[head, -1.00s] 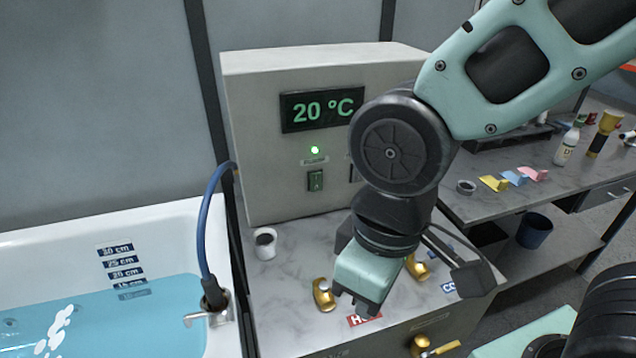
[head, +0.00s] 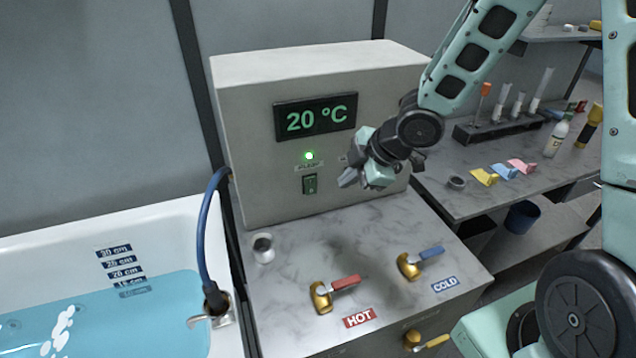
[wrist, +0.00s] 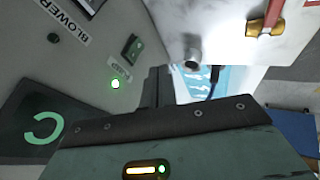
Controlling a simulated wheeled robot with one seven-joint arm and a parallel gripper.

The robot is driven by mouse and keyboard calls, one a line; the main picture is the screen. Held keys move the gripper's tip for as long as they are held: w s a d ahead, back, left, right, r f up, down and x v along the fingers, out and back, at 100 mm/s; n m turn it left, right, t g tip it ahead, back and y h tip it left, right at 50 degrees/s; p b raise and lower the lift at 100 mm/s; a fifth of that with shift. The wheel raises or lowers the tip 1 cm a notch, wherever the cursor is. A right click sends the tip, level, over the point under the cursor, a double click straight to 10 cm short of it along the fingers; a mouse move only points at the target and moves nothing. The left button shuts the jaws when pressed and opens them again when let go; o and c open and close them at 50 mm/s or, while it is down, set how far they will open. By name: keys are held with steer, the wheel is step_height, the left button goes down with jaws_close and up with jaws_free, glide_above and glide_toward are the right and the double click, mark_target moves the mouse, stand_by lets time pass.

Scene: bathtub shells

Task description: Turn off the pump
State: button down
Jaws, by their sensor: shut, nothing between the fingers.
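The control box (head: 240,130) carries a green rocker switch (head: 310,184) under a lit green lamp (head: 309,156). In the wrist view this switch (wrist: 131,48) and the lit lamp (wrist: 115,84) sit beside a small label too blurred to read. My gripper (head: 352,178) is shut and empty, to the right of the switch and apart from it. It hides the blower controls in the head view. The wrist view shows the BLOWER label (wrist: 68,20), an unlit lamp (wrist: 54,38) and part of a second switch (wrist: 90,6).
The display (head: 316,117) reads 20 °C. The marble counter holds a red hot tap (head: 346,283), a blue cold tap (head: 431,253) and a small white cup-like piece (head: 263,248). A water-filled tub (head: 150,330) with a blue hose (head: 202,235) is at left. A side bench (head: 455,205) stands right.

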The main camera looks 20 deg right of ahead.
mark_target(310, 193)
steer(key=shift+f, duration=0.1)
stand_by(0.3)
steer(key=w+a+f+p, duration=0.1)
steer(key=w+a+f, duration=0.2)
steer(key=w+f, duration=0.5)
steer(key=shift+w+a+f, duration=0.25)
steer(key=shift+f, duration=0.05)
stand_by(0.3)
steer(key=shift+w+t+b, duration=0.15)
steer(key=shift+t+b, duration=0.25)
steer(key=shift+b, duration=0.85)
steer(key=shift+r, duration=0.1)
